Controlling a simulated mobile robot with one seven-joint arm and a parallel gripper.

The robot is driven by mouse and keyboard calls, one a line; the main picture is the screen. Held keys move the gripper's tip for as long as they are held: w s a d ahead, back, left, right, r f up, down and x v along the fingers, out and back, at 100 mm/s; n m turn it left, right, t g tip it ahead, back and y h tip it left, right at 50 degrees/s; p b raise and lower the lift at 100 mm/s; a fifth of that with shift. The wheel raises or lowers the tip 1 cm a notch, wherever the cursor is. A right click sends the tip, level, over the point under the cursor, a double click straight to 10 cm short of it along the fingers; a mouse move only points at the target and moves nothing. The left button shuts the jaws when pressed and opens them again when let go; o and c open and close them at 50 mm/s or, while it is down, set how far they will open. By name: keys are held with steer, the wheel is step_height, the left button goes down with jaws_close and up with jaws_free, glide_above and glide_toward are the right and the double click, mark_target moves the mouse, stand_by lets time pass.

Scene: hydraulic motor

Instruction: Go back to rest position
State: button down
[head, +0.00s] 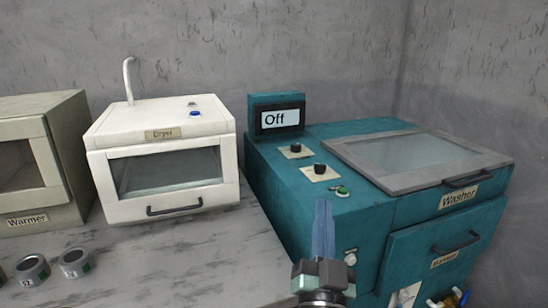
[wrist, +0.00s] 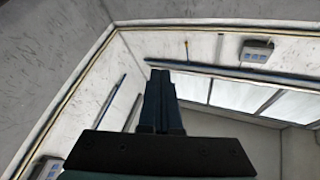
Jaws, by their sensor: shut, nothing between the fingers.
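My gripper (head: 323,230) stands upright at the lower middle of the head view, in front of the teal washer (head: 290,205). Its blue fingers are together with nothing between them. In the wrist view the gripper (wrist: 161,80) points up toward pale walls and a ceiling edge, and its fingers are closed. The fingertips appear clear of any surface, though the exact gap to the washer cannot be told.
The washer has a closed glass lid (head: 400,152), two black knobs, a green button (head: 342,191) and a display (head: 280,119) reading "Off". A white dryer (head: 163,134) and a warmer (head: 70,140) stand left. Small tins (head: 75,262) sit on the grey counter (head: 190,265).

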steer(key=s+a+r+n+t+y, duration=0.1)
steer(key=s+a+r+n, duration=0.3)
steer(key=r, duration=0.6)
steer(key=s+a+r+t+y, duration=0.1)
steer(key=s+r+t, duration=0.1)
steer(key=s+r, duration=0.6)
steer(key=s+a+r+n+t+y, duration=0.1)
steer(key=s+a+r+n, duration=0.2)
steer(key=r, duration=0.8)
step_height(320, 180, up, 21)
steer(key=s+m+p, duration=0.1)
steer(key=s+p, duration=0.1)
steer(key=p, duration=1.8)
steer(key=shift+r+p, duration=0.2)
steer(key=shift+p, duration=0.2)
